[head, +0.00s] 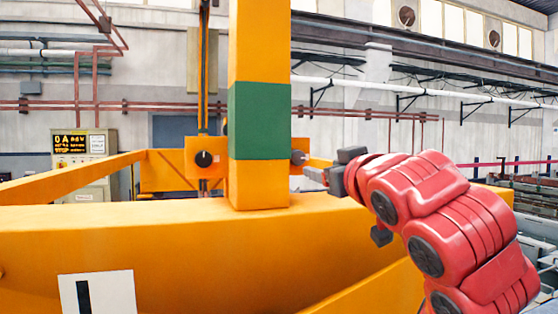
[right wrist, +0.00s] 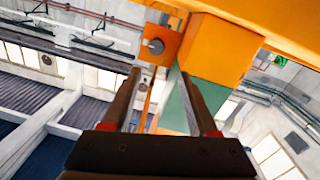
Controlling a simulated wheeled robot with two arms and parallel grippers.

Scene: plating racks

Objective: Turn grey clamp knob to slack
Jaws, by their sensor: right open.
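The grey clamp knob (head: 299,158) sits on an orange plate just right of the green-banded orange post in the head view. In the right wrist view the round knob (right wrist: 155,46) faces the camera, ahead of and roughly between the fingers. My right gripper (head: 314,173) reaches in from the right, close to the knob and slightly below it. In the right wrist view its two fingers (right wrist: 160,74) are apart with nothing between them. The knob is not held, and a gap to it shows there. My left gripper is out of view.
A second, darker knob (head: 204,158) is on an orange plate left of the post (head: 259,185). A wide orange beam (head: 150,235) crosses the front with a white marked card (head: 97,292). A control box (head: 84,165) with a lit display stands behind at left.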

